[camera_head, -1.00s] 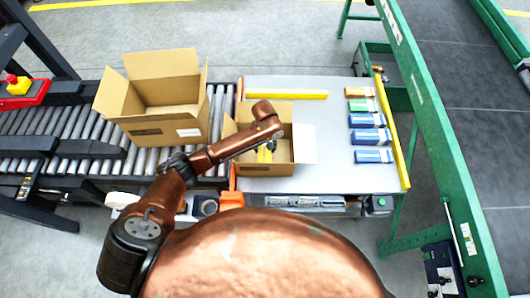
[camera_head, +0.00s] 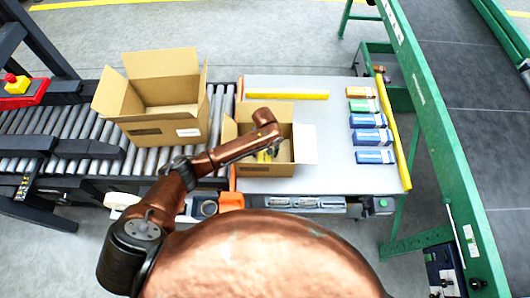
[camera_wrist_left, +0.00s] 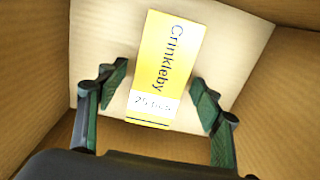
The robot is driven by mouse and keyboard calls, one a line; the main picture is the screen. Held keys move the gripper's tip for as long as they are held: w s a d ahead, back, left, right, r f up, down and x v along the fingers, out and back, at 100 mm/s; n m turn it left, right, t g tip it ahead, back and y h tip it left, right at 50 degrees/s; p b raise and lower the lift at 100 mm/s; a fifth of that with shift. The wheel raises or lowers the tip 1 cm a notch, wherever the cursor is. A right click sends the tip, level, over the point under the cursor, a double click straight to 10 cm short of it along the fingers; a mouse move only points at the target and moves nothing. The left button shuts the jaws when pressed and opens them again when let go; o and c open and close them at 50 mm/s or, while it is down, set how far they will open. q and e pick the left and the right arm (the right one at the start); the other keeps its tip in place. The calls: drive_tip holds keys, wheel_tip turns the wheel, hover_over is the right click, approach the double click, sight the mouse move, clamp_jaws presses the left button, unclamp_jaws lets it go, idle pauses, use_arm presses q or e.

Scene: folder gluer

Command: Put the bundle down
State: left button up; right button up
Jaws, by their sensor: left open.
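The bundle (camera_wrist_left: 164,68) is a yellow pack with "Crinkleby" printed on it and a white label at its near end. In the left wrist view it lies inside a cardboard box (camera_wrist_left: 40,75), on a paler panel at the bottom. My left gripper (camera_wrist_left: 160,103) is open, with one finger on each side of the bundle and a gap to each. In the head view the left gripper (camera_head: 268,155) reaches down into the small open box (camera_head: 262,170) at the table's left side. A bit of yellow shows there, partly hidden by the arm. My right gripper is not in view.
A larger open carton (camera_head: 165,98) stands on the roller conveyor (camera_head: 60,125) to the left. Several banded bundles (camera_head: 371,137) lie in a column at the table's right. The middle of the grey table (camera_head: 320,115) is clear. A green machine frame (camera_head: 440,130) runs along the right.

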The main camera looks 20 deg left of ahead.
sight(265, 154)
use_arm(q)
drive_tip(key=shift+r, duration=0.1)
wheel_tip(265, 154, up, 12)
drive_tip(key=p, duration=0.3)
drive_tip(key=shift+r, duration=0.1)
idle(0.6)
